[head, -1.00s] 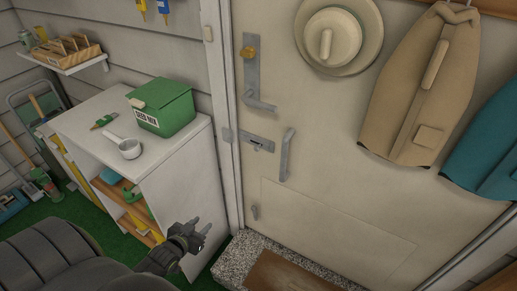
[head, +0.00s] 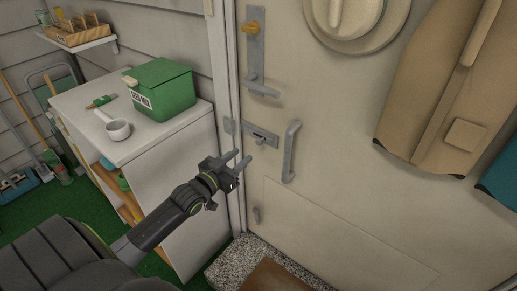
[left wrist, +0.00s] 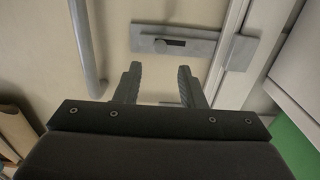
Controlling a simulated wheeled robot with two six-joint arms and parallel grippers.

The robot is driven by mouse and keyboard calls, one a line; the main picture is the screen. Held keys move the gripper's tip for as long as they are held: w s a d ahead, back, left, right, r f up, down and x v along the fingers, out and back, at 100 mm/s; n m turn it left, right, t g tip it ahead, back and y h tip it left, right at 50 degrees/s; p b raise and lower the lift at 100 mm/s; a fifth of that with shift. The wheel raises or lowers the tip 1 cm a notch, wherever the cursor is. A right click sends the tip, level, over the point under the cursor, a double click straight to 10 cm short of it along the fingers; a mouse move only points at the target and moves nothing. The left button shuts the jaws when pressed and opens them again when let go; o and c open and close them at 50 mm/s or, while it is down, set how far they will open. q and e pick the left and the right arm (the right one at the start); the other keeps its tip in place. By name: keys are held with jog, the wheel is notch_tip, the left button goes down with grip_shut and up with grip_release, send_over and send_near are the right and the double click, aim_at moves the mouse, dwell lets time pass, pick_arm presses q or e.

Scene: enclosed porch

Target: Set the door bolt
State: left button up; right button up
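The grey door bolt (head: 261,137) is mounted on the cream door (head: 330,165), left of the vertical pull handle (head: 290,152). Its small knob sits in a dark slot. A grey keeper (head: 229,126) is on the frame beside it. The bolt also shows in the left wrist view (left wrist: 173,40), beyond my fingertips, with the keeper (left wrist: 242,52) to its right. I cannot tell whether the bar reaches into the keeper. My left gripper (head: 241,158) is open and empty, just below and left of the bolt, apparently not touching it. My right gripper is not in view.
A white cabinet (head: 180,170) with a green seed box (head: 162,92) and a white scoop (head: 117,129) stands left of the door. A lever handle (head: 258,85) is above the bolt.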

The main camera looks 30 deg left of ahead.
aim_at(257, 143)
pick_arm(q)
jog(key=w+b, duration=0.1)
jog(key=w, duration=0.1)
jog(key=w+b, duration=0.1)
jog(key=w, duration=0.5)
jog(key=shift+w+d+b, duration=0.15)
jog(key=shift+d+b, duration=0.2)
jog(key=shift+b, duration=0.05)
jog(key=shift+w, duration=0.6)
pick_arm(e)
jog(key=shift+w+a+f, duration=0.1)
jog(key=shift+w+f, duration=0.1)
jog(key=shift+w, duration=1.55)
pick_arm(q)
jog(key=shift+c, duration=0.5)
grip_shut()
